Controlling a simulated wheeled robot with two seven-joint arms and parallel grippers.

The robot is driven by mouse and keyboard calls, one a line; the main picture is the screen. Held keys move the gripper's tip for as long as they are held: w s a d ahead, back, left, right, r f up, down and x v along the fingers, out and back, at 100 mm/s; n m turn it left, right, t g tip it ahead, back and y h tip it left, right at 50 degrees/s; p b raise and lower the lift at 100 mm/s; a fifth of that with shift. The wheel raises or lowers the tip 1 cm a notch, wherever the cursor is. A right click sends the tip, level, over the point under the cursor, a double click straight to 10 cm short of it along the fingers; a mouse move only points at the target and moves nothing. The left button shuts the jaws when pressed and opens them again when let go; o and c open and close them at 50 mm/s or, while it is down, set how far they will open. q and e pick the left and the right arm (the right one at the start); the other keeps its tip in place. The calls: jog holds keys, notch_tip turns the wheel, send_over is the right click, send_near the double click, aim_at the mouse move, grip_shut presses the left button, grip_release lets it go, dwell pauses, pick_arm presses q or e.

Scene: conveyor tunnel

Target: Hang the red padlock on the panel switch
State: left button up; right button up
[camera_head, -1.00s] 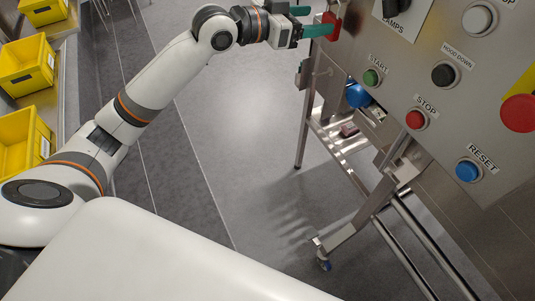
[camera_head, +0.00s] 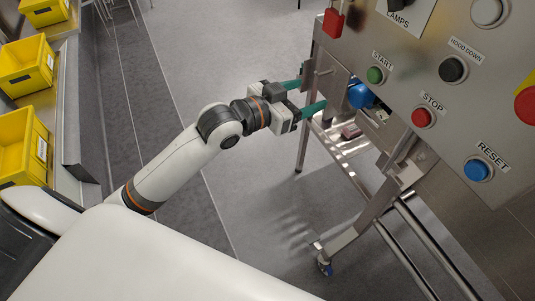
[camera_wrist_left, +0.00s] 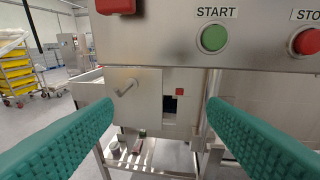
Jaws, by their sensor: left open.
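The red padlock (camera_head: 333,23) is at the upper left edge of the steel control panel (camera_head: 405,65), upright with its shackle at the top. What the shackle hangs on cannot be made out. In the left wrist view only the padlock's lower part (camera_wrist_left: 115,6) shows, at the top edge. A black switch (camera_head: 395,5) above the LAMPS label is cut by the top of the head view. My left gripper (camera_head: 313,93) is open and empty, below and apart from the padlock, with its green fingers pointing at the machine. My right gripper is not in view.
The panel carries a green START button (camera_head: 375,75), a red STOP button (camera_head: 422,117), a blue RESET button (camera_head: 477,169) and a black HOOD DOWN button (camera_head: 453,69). A blue round part (camera_head: 361,95) sits below the panel. Yellow bins (camera_head: 25,66) stand at far left.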

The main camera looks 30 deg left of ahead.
pick_arm(q)
jog(key=s+a+f+n+t+y+b, duration=0.1)
jog(key=s+f+n+y, duration=0.3)
jog(key=s+f, duration=0.5)
jog(key=shift+s+a+n+t+y, duration=0.4)
jog(key=shift+s+a+t+y, duration=0.2)
jog(key=shift+s+a+y, duration=0.45)
jog(key=shift+w+d+f, duration=0.15)
jog(key=shift+w, duration=0.1)
